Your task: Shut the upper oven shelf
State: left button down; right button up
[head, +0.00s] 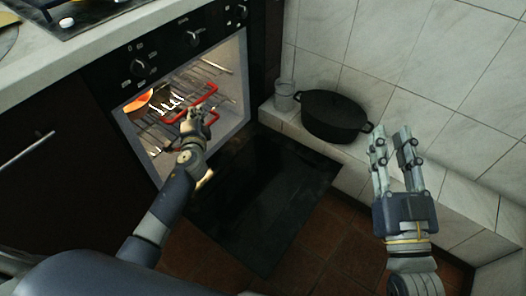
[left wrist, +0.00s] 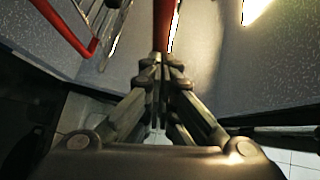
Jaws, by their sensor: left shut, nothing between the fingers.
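The oven (head: 160,75) stands open and lit at the left. Inside it are wire shelves (head: 205,70) with a red front bar (head: 203,97); I cannot clearly tell the upper shelf's edges from what lies below. My left gripper (head: 194,112) is shut and empty in the oven opening, in front of the red bar. In the left wrist view, its fingertips (left wrist: 160,58) are close to the end of a red bar (left wrist: 165,22); contact is unclear. Another red bar (left wrist: 65,28) and wires show at upper left. My right gripper (head: 393,140) is open and empty, away from the oven.
The oven door (head: 270,195) is lowered below my left arm. A black pot (head: 333,115) and a glass (head: 284,95) stand on the tiled ledge (head: 350,148). An orange dish (head: 138,104) is inside the oven at left.

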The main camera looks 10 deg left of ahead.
pick_arm(q)
jog(key=shift+w+a, duration=0.2)
jog(key=shift+a, duration=0.35)
jog(key=shift+w+a, duration=0.2)
jog(key=shift+a, duration=0.35)
pick_arm(e)
jog(key=shift+s+r, duration=0.15)
jog(key=shift+r, duration=0.2)
pick_arm(q)
jog(key=shift+a+r, duration=0.1)
jog(key=shift+r, duration=0.05)
jog(key=v, duration=1.2)
jog(key=shift+d, duration=0.3)
jog(key=shift+d, duration=0.1)
